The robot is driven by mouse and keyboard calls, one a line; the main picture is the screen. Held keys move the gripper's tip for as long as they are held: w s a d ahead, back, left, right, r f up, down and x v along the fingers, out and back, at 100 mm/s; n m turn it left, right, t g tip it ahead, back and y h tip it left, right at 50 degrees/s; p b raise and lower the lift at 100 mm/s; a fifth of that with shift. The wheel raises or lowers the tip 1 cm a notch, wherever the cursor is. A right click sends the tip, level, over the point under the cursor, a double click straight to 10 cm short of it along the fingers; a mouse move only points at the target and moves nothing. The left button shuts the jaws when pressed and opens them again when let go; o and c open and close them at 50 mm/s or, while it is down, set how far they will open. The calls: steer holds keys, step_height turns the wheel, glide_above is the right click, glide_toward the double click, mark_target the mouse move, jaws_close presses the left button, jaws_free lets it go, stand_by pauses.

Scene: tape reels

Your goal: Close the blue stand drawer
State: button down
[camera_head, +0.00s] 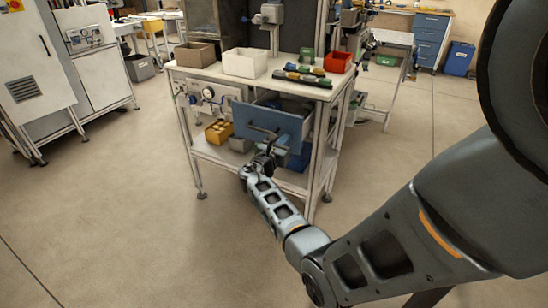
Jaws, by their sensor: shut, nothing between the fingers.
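The blue drawer (285,124) is set in a light-coloured stand, below its top. It is pulled out toward me, with a dark gap showing behind its front panel. A dark handle (263,131) runs across the left part of the blue front. My gripper (266,150) is at the end of my outstretched arm, just below and close to the handle. It is small and dark here, and its fingers are shut with nothing between them. I cannot tell whether it touches the drawer front.
The stand's top (263,80) carries a white bin (245,63), a brown box (195,55), a red bin (338,62) and tools. The lower shelf (221,156) holds a yellow container (219,132). The floor (130,220) in front is clear. Another blue drawer cabinet (430,35) stands far back right.

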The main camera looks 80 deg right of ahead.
steer(key=b+x, duration=0.5)
steer(key=x, duration=0.8)
steer(key=shift+s+f, duration=0.15)
steer(key=shift+f, duration=0.05)
steer(key=shift+b+x, duration=0.45)
steer(key=shift+x, duration=0.3)
steer(key=shift+d+r, duration=0.2)
steer(key=shift+r, duration=0.1)
steer(key=shift+s, duration=0.1)
